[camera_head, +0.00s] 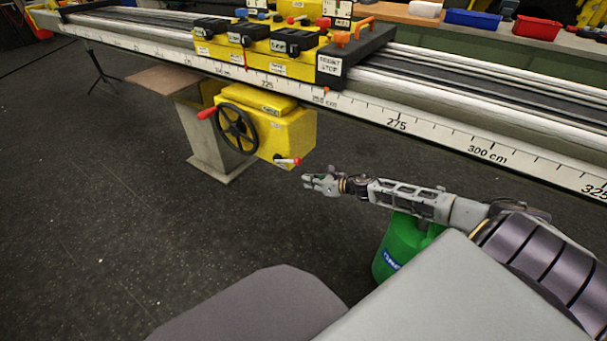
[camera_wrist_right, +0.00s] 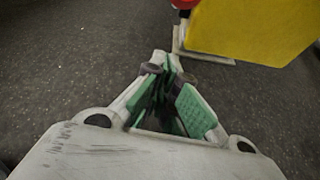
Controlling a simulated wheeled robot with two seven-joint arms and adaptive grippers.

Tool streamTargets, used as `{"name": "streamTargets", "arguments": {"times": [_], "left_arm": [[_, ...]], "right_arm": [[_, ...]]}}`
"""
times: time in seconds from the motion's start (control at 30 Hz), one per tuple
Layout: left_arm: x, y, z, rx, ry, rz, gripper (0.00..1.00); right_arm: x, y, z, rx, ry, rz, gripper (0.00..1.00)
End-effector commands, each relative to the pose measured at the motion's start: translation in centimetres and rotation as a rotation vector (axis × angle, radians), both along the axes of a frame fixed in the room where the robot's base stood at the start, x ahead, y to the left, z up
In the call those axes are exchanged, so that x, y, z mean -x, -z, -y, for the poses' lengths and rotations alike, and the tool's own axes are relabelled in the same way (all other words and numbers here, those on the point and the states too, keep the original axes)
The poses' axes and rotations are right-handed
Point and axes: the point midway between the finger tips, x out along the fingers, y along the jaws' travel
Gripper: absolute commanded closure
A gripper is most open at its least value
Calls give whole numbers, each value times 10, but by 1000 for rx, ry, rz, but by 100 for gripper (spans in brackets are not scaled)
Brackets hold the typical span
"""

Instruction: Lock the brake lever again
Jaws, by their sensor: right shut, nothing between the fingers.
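The brake lever (camera_head: 288,161) is a short light-coloured handle with a red end, low on the right side of the yellow housing (camera_head: 288,133) under the boom. It sticks out to the right, roughly level. My right gripper (camera_head: 306,181) is just below and right of the lever in the head view, apart from it. Its fingers (camera_wrist_right: 166,66) are closed together and empty in the right wrist view. The yellow housing (camera_wrist_right: 255,28) fills the top right there, and a red part (camera_wrist_right: 184,4), too cropped to identify, shows at the top edge. My left gripper is not in view.
A black handwheel (camera_head: 236,129) with a red knob is on the housing's left face. The long boom (camera_head: 370,108) with a centimetre scale runs above. A grey pedestal (camera_head: 214,140) stands behind. A green container (camera_head: 396,240) is below my right arm.

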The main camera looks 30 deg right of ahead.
Motion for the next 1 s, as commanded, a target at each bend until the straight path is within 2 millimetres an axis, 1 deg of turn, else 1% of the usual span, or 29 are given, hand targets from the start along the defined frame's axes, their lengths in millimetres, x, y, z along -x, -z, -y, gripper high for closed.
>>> {"name": "streamTargets", "arguments": {"times": [0.1,0.47,0.67,0.7,1.0], "left_arm": [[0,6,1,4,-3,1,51],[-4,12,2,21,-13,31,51],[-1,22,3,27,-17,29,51],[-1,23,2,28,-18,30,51],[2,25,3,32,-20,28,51]], "right_arm": [[-5,2,-2,0,0,1,100],[-20,9,-9,0,1,2,100],[-28,12,-13,2,0,2,100],[-28,7,-11,3,0,3,100],[-30,-15,-9,3,0,2,100]]}}
